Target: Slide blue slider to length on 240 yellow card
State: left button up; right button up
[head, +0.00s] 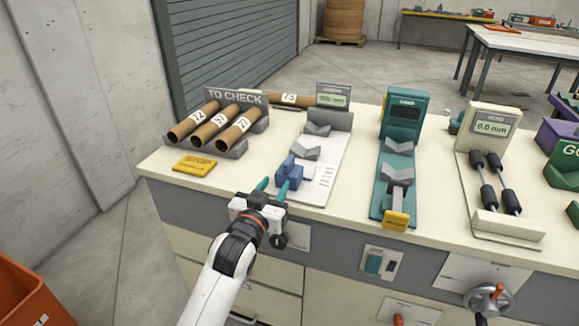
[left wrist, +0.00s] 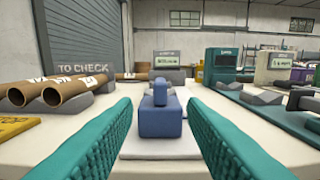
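The blue slider (head: 289,172) sits on the front part of the grey length gauge (head: 325,160), which has V-shaped rests and a printed scale. It also shows in the left wrist view (left wrist: 160,122), straight ahead. My left gripper (head: 273,186) is open, with its teal fingers pointing at the slider. In the left wrist view the fingers lie to either side of the slider with gaps; I cannot tell whether it is between their tips. The yellow card (head: 195,166) lies at the bench's left front; it reads STOP, with smaller text unreadable. My right gripper is not visible.
Several numbered brown tubes (head: 212,125) lie in the TO CHECK rack (head: 237,97); another tube (head: 290,99) lies behind it. The gauge display (head: 333,99) is unreadable. A teal device (head: 398,170) and a display stand with black rollers (head: 490,127) stand to the right.

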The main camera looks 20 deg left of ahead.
aim_at(286, 169)
pick_arm(q)
jog(key=w, duration=1)
jog(key=shift+w+d, duration=0.2)
jog(key=shift+w, duration=0.1)
